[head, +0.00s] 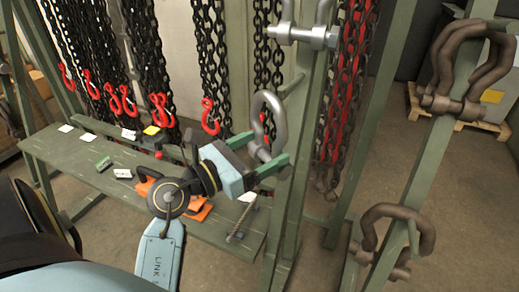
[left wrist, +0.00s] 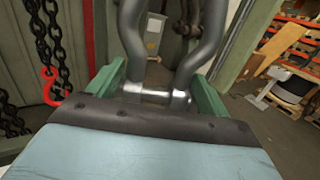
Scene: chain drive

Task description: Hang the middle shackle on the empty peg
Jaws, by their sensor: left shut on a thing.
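My left gripper (head: 262,156) is shut on a grey metal shackle (head: 270,106), its green fingers at either side of the pin. The shackle's bow points up, beside the green rack post (head: 296,165). In the left wrist view, the shackle's two legs (left wrist: 200,45) rise from the bright pin between the fingers (left wrist: 160,95). A short green stub, perhaps a peg (head: 292,86), shows on the post above the held shackle. I cannot tell whether the shackle touches the post. Another grey shackle (head: 305,35) hangs higher up. My right gripper is out of view.
Two brown, rusty shackles hang on the right-hand green post, one high (head: 465,75) and one low (head: 372,222). Black chains with red hooks (head: 211,117) hang behind. A green bench (head: 75,152) holds tags and small items below. A pallet (head: 462,118) stands at the back right.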

